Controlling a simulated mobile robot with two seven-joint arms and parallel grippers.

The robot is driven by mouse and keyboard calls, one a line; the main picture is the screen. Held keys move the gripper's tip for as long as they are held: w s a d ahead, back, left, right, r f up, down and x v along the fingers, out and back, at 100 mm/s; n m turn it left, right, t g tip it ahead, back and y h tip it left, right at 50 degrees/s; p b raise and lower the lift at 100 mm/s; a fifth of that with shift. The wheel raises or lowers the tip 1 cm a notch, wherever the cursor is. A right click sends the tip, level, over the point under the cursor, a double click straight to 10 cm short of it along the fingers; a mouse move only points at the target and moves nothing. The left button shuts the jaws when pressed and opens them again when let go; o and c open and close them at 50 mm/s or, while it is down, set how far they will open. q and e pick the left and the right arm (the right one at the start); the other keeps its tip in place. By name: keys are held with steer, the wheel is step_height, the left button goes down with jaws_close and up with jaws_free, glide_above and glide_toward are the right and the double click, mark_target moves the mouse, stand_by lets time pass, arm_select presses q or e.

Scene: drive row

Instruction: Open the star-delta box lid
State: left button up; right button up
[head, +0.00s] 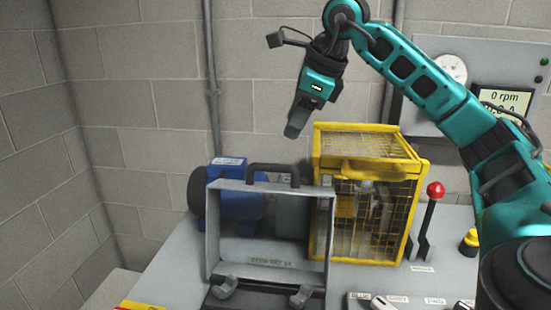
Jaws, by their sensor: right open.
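A grey-framed panel (212,235) with a see-through middle and a black handle (272,170) on its top edge stands upright on the bench. It looks like the star-delta box lid in a raised position, but its label is too small to read. Two dark hinge-like brackets (225,287) show at its foot, beside a dark box part (262,299) cut off by the bottom edge. My right gripper (296,129) is open, seen side-on, pointing down above the handle and apart from it, with nothing visible in it. My left gripper is out of view.
A yellow mesh guard (367,170) stands right of the panel, and a blue motor (240,205) behind it. A red-knobbed lever (430,222) and yellow button (469,243) are farther right. A gauge panel (425,118) hangs on the wall. Bench left of the panel is clear.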

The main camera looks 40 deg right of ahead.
mark_target(273, 165)
steer(key=x, duration=1.1)
steer(key=shift+w+f+b, duration=0.1)
steer(key=shift+f+b, duration=0.2)
steer(key=shift+b, duration=0.1)
jaws_close()
